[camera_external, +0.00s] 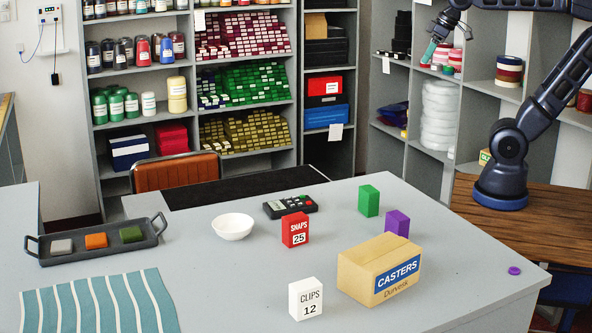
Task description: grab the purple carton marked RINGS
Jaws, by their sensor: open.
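A purple carton (397,222) stands upright on the grey counter, right of centre. Its lower part is hidden behind the cardboard box marked CASTERS. No lettering shows on the faces I can see, so I cannot read RINGS on it. My gripper (428,54) is high in the upper right, well above the counter and apart from the carton. It is small in this view, open, and nothing shows between its fingers.
The CASTERS box (379,270) stands in front of the purple carton. A green carton (369,201) is behind-left of it, a red SNAPS carton (295,230) further left, and a white CLIPS carton (306,299) at the front. A purple disc (514,271) lies near the right edge.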

